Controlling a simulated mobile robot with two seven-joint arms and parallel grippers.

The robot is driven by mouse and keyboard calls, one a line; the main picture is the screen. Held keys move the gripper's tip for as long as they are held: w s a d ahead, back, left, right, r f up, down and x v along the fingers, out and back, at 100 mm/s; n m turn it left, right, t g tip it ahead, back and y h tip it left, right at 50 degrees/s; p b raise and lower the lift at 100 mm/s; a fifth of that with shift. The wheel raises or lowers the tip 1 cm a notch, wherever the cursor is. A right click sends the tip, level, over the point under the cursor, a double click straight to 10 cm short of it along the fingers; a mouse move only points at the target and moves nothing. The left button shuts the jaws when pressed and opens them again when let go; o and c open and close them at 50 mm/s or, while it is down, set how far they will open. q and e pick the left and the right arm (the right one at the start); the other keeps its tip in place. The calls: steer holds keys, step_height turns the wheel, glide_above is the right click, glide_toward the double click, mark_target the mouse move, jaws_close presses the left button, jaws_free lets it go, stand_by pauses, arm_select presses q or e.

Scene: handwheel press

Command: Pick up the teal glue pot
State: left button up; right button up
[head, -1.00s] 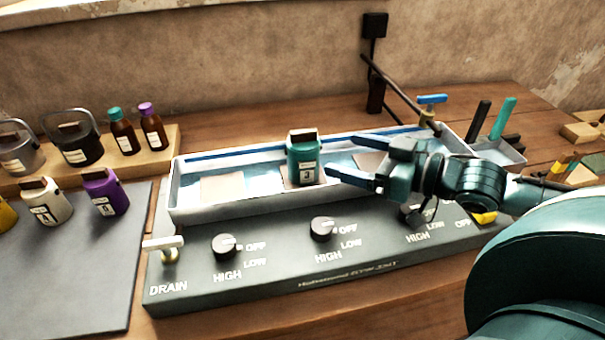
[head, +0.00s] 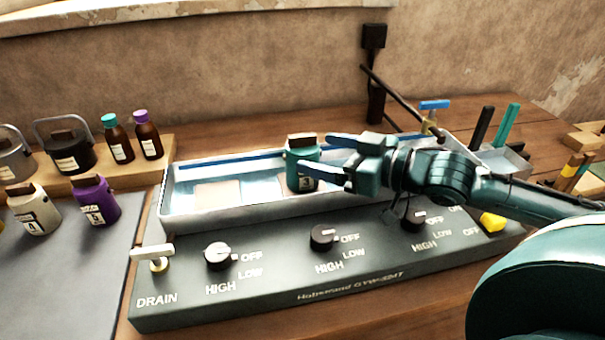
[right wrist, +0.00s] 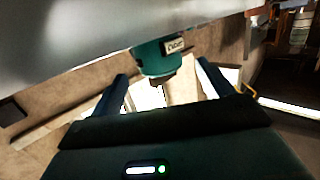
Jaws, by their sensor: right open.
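The teal glue pot (head: 302,168), with a brown top and a white label marked 3, stands upright in the long pale water tray (head: 180,212). My right gripper (head: 318,157) comes in from the right with its jaws open. Its fingertips overlap the right side of the pot in the head view. In the right wrist view the teal pot (right wrist: 160,58) shows ahead, between and beyond the two fingers (right wrist: 160,82). I cannot tell whether the fingers touch it. My left gripper is not in view.
A dark control panel with knobs (head: 323,238) runs along the tray's front. A blue-handled tap (head: 434,106) stands at the tray's right end. At left are a purple pot (head: 97,203), a white pot (head: 34,210) and brown bottles (head: 147,138).

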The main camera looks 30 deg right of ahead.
mark_target(303, 148)
steer(key=shift+x, duration=2.5)
steer(key=shift+a, duration=0.1)
steer(key=shift+c, duration=0.6)
steer(key=shift+r, duration=0.15)
steer(key=c, duration=1.6)
